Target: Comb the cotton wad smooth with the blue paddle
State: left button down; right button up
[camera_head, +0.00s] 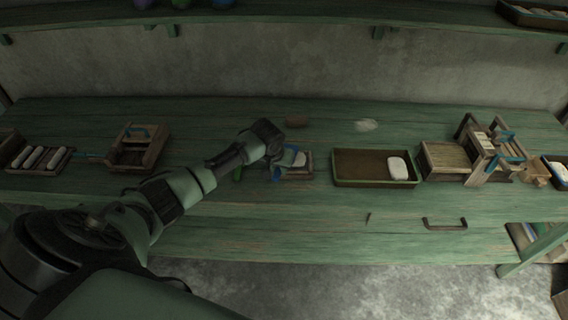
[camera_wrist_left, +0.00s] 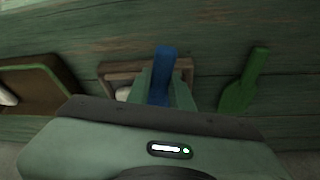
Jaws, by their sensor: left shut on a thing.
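My left gripper (camera_head: 279,160) is over the small wooden tray (camera_head: 307,170) near the middle of the bench. It is shut on the blue paddle (camera_wrist_left: 163,72), which stands out between its fingers in the wrist view. White cotton (camera_head: 299,159) shows in the small tray beside the gripper; a bit of it also shows in the left wrist view (camera_wrist_left: 123,94). The gripper and paddle hide the rest of the cotton, and I cannot tell whether the paddle touches it. My right gripper is not in view.
A green paddle (camera_wrist_left: 243,82) lies close beside the small tray. A larger tray (camera_head: 345,182) to the right holds a white wad (camera_head: 398,168). A wooden loom (camera_head: 487,150) stands further right, a wooden box (camera_head: 152,150) to the left.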

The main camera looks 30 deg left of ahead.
pick_arm(q)
jog(key=shift+w+d+f, duration=0.1)
jog(key=shift+w+d, duration=0.3)
jog(key=shift+d, duration=0.25)
jog(key=shift+w+d+r, duration=0.1)
jog(key=shift+w+d, duration=0.25)
jog(key=shift+d, duration=0.35)
jog(key=shift+w+d+f, duration=0.1)
jog(key=shift+w+d, duration=0.3)
jog(key=shift+d, duration=0.25)
jog(key=shift+s+a+p, duration=0.5)
jog(key=shift+a+p, duration=0.15)
jog(key=shift+p, duration=0.05)
jog(key=shift+s+a+p, duration=0.35)
jog(key=shift+a, duration=0.25)
jog(key=shift+s+a+p, duration=0.3)
jog(key=shift+s+a, duration=0.05)
jog(key=shift+a, duration=0.25)
jog(key=shift+s+a, duration=0.15)
jog(key=shift+a, duration=0.2)
jog(key=shift+d, duration=0.1)
